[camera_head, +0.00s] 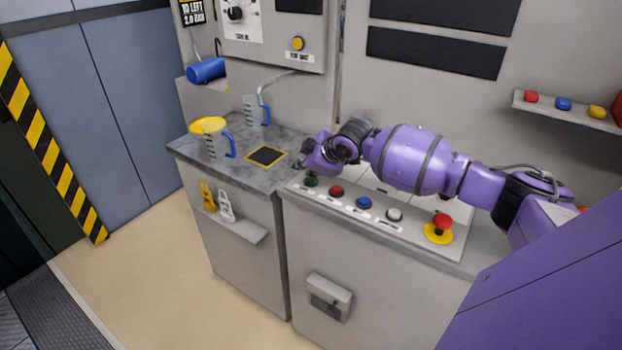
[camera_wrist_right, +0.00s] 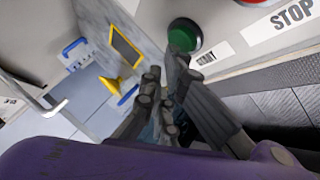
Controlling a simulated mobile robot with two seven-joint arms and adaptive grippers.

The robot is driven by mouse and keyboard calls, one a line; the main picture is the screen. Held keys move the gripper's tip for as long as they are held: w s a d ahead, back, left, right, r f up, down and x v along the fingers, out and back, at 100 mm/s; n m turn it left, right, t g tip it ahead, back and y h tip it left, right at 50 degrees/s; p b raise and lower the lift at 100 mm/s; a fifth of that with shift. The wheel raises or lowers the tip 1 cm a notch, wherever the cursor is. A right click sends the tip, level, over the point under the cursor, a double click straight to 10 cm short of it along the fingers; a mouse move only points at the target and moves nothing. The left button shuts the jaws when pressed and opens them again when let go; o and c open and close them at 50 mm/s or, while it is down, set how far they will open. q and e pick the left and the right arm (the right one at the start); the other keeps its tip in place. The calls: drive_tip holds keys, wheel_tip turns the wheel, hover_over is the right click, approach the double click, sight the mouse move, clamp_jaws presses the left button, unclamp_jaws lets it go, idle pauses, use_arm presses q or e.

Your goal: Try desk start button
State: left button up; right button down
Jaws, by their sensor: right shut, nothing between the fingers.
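The green start button (camera_head: 311,181) is at the left end of the button row on the desk panel (camera_head: 383,232). In the right wrist view the green button (camera_wrist_right: 184,36) sits next to a label reading START, with the red stop button's edge at the top. My right gripper (camera_head: 303,165) is shut and empty, just above and behind the green button. In the right wrist view its fingertips (camera_wrist_right: 164,75) are close beside the button; I cannot tell whether they touch it. My left gripper is not in view.
To the right along the panel are red (camera_head: 336,191), blue (camera_head: 363,203) and white (camera_head: 394,214) buttons and a red emergency stop (camera_head: 441,222) on yellow. Measuring jugs (camera_head: 217,143) stand on the counter at left. A small ledge below holds yellow and white tags.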

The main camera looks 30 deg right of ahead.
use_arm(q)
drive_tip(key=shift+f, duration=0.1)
use_arm(e)
drive_tip(key=shift+f, duration=0.6)
idle(0.5)
drive_tip(key=shift+r, duration=0.15)
drive_tip(key=shift+r+p, duration=0.5)
drive_tip(key=shift+r, duration=0.4)
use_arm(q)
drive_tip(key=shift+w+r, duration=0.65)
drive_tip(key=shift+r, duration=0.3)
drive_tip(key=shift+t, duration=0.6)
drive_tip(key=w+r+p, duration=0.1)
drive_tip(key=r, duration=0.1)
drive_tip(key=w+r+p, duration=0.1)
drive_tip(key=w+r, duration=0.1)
use_arm(e)
wheel_tip(320, 180, up, 5)
drive_tip(key=shift+f, duration=0.1)
